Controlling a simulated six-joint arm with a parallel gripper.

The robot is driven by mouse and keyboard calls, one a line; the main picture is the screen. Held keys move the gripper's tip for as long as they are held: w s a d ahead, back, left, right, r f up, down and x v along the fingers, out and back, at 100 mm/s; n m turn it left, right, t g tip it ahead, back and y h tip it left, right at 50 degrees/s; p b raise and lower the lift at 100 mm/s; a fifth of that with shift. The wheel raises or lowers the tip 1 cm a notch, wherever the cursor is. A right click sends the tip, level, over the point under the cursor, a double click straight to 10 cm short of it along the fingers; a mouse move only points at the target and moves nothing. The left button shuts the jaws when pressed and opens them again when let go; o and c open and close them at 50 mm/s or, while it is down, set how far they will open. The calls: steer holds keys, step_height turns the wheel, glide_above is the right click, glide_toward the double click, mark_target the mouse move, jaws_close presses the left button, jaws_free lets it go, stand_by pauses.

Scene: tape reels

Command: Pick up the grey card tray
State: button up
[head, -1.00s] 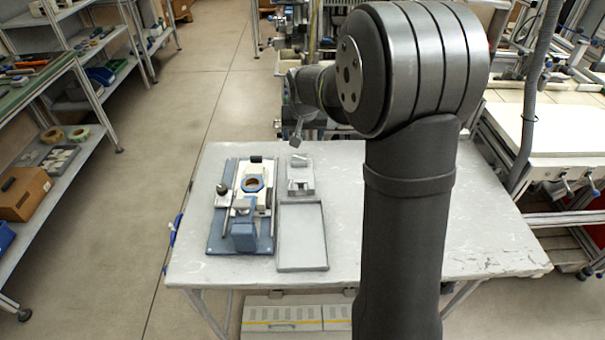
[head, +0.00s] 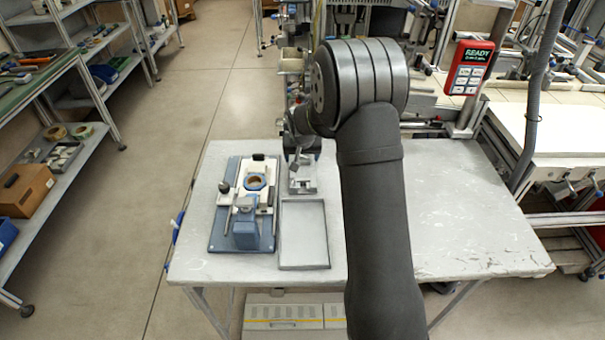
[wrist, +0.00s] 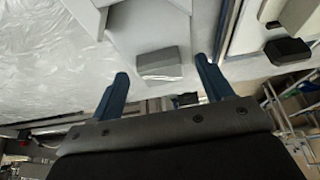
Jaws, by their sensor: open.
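My gripper (wrist: 161,68) has two blue fingers, open and apart. In the wrist view a small grey block (wrist: 160,62) on a pale grey surface shows between and beyond the fingertips; I cannot tell how far below them it is. In the head view my gripper (head: 297,158) hangs over the back end of a small grey fixture (head: 303,186) and partly hides it. A shallow, empty grey tray (head: 303,233) with a low rim lies flat in front of that fixture. I cannot tell for sure which grey piece is the card tray.
The table's right half (head: 460,215) is clear. A red device reading READY (head: 470,65) stands behind the table.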

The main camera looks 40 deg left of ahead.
steer(key=shift+w+a+f, duration=0.15)
steer(key=shift+w+f, duration=0.1)
steer(key=shift+f, duration=0.4)
steer(key=shift+c, duration=0.4)
steer(key=c, duration=1.1)
